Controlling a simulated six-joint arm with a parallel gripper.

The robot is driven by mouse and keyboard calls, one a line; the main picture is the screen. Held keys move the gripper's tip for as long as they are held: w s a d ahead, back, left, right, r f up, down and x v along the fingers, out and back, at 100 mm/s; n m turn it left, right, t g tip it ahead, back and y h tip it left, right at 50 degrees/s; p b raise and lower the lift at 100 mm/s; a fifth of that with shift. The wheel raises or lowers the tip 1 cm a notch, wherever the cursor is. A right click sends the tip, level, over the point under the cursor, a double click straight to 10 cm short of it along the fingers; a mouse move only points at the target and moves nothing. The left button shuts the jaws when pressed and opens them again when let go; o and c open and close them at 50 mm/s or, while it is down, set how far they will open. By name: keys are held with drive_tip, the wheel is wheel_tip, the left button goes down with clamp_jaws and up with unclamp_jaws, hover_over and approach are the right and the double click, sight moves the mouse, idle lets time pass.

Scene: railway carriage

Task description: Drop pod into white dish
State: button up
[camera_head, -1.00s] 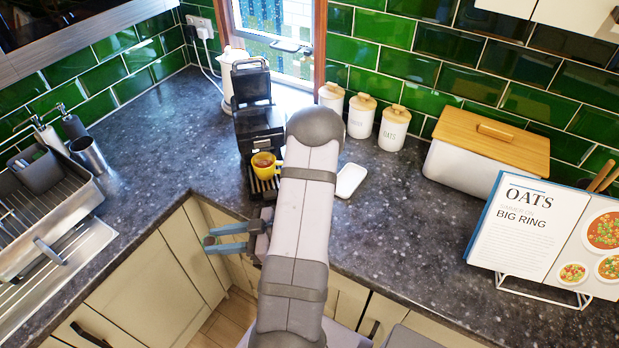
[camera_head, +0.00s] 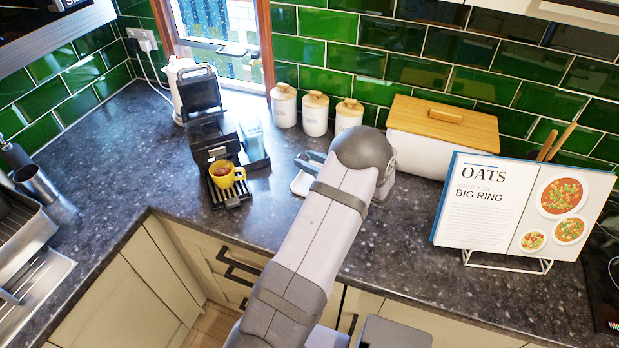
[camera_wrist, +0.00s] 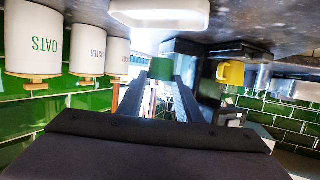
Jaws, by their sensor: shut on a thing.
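The pod (camera_wrist: 162,68) is a small green piece held between the two finger ends of my gripper (camera_wrist: 163,80) in the wrist view. The wrist picture is upside down. The white dish (camera_wrist: 160,14) lies beyond the fingertips there, apart from the pod. In the head view, the white dish (camera_head: 299,185) lies on the counter, partly covered by my arm. My gripper's blue-grey fingers (camera_head: 311,161) show above and just behind the dish. The pod is hidden in the head view.
The black coffee machine (camera_head: 212,140) stands left of the dish, with a yellow cup (camera_head: 226,175) on its drip tray. White canisters (camera_head: 315,115) and a bread bin (camera_head: 440,135) stand behind. A cookbook (camera_head: 520,208) stands at right. Dark counter (camera_head: 120,140) is clear at left.

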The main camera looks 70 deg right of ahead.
drive_tip(key=shift+s+d+r+m+g+h, duration=0.1)
drive_tip(key=shift+s+d+m+g+h, duration=0.25)
drive_tip(key=shift+d+m+h, duration=0.2)
drive_tip(key=shift+s+d+m+g+h, duration=0.25)
drive_tip(key=shift+s+d+m+h, duration=0.15)
drive_tip(key=shift+d, duration=0.25)
drive_tip(key=shift+w, duration=0.1)
drive_tip(key=shift+f+b, duration=2.5)
drive_tip(key=shift+f, duration=0.55)
drive_tip(key=o, duration=1.1)
drive_tip(key=shift+b+v, duration=1.1)
drive_tip(key=shift+v, duration=2.6)
